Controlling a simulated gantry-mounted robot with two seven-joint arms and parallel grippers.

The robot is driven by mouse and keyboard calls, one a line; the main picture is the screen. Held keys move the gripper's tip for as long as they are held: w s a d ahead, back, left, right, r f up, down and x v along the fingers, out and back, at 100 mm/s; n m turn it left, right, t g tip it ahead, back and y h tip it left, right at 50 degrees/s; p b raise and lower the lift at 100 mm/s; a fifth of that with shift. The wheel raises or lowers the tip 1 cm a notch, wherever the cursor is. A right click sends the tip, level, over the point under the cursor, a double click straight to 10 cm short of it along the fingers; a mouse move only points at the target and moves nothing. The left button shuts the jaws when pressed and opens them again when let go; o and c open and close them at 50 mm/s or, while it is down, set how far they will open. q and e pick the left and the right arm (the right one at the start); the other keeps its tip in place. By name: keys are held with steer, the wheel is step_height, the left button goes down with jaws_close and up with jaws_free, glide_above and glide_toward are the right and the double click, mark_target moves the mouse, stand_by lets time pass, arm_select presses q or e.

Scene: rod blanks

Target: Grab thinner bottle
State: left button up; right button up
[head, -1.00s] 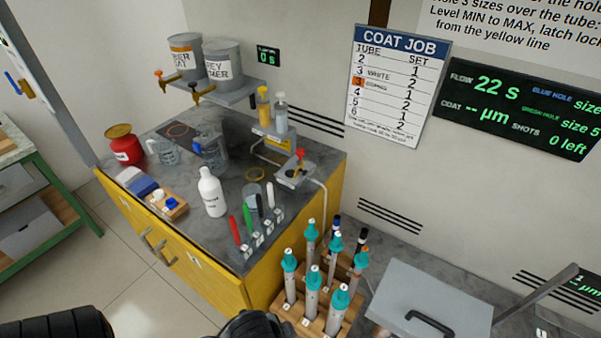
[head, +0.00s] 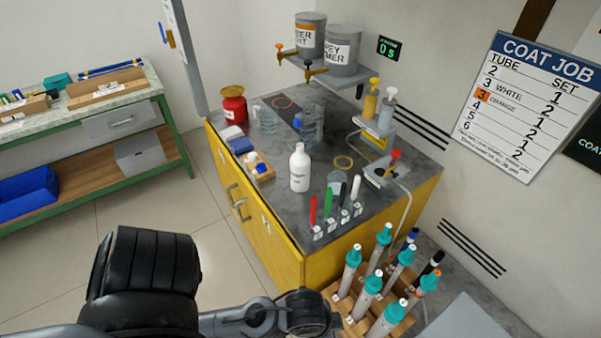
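A white bottle (head: 300,168) with a narrow neck and dark print stands upright on the grey top of the yellow cabinet (head: 399,207). The print is too small to read, so I cannot tell that it says thinner. Nothing touches the bottle. One of my arms shows at the bottom left and bottom middle, well in front of the cabinet and apart from the bottle. No fingertips of either gripper can be made out.
Red, green, black and white markers (head: 313,211) stand in front of the bottle. A red can (head: 233,105), clear jugs (head: 267,117) and a small wooden block (head: 262,174) are around it. Teal-capped tubes (head: 368,296) stand in a rack at the lower right. Open floor lies left.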

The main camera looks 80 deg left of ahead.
arm_select(q)
steer(key=shift+o, duration=0.4)
steer(key=o, duration=0.9)
steer(key=shift+c, duration=0.2)
steer(key=shift+a, duration=0.15)
